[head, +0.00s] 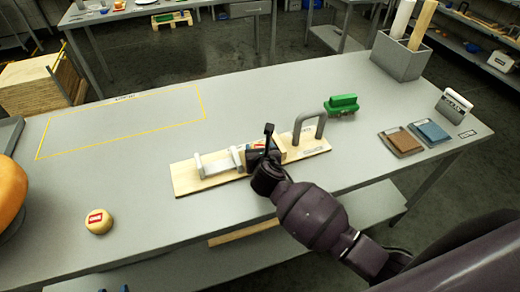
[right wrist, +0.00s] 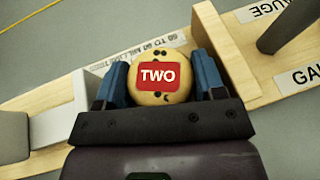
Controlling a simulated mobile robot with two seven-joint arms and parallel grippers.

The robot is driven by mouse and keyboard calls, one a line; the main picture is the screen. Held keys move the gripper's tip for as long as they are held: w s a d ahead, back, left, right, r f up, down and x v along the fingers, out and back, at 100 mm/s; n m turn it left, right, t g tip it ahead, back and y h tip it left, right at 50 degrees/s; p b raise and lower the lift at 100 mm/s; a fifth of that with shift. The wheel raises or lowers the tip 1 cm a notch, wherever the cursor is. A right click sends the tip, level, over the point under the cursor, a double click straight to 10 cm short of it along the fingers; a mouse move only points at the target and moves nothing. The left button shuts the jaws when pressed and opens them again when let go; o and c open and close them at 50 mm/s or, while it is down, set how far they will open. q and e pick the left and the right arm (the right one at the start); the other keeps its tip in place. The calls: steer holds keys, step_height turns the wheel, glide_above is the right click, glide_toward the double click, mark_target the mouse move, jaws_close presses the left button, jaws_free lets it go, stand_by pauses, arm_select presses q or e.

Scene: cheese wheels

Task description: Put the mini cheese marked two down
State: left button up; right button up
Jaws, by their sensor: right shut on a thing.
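The mini cheese marked two (right wrist: 158,94) is a small pale yellow wheel with a red "TWO" label facing the right wrist camera. My right gripper (right wrist: 160,84) is shut on it, with a blue-grey finger on each side. In the head view my right gripper (head: 264,152) is over the wooden gauge board (head: 188,182), among its fittings. The cheese is mostly hidden there by the gripper. I cannot tell whether the cheese touches the board. My left gripper is not in view.
Another mini cheese (head: 99,222) with a red label lies at the front left, near a large orange wheel (head: 10,192). A yellow-outlined area (head: 125,130) on the table is empty. A green object (head: 343,103), brown and blue pads (head: 428,133) and a grey bin (head: 398,60) stand right.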

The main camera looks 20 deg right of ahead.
steer(key=o, duration=0.7)
steer(key=shift+f, duration=0.1)
steer(key=shift+s+r, duration=0.1)
steer(key=shift+r, duration=0.1)
steer(key=p+v, duration=0.1)
steer(key=v, duration=1)
steer(key=shift+s+r, duration=0.15)
steer(key=shift+s, duration=0.2)
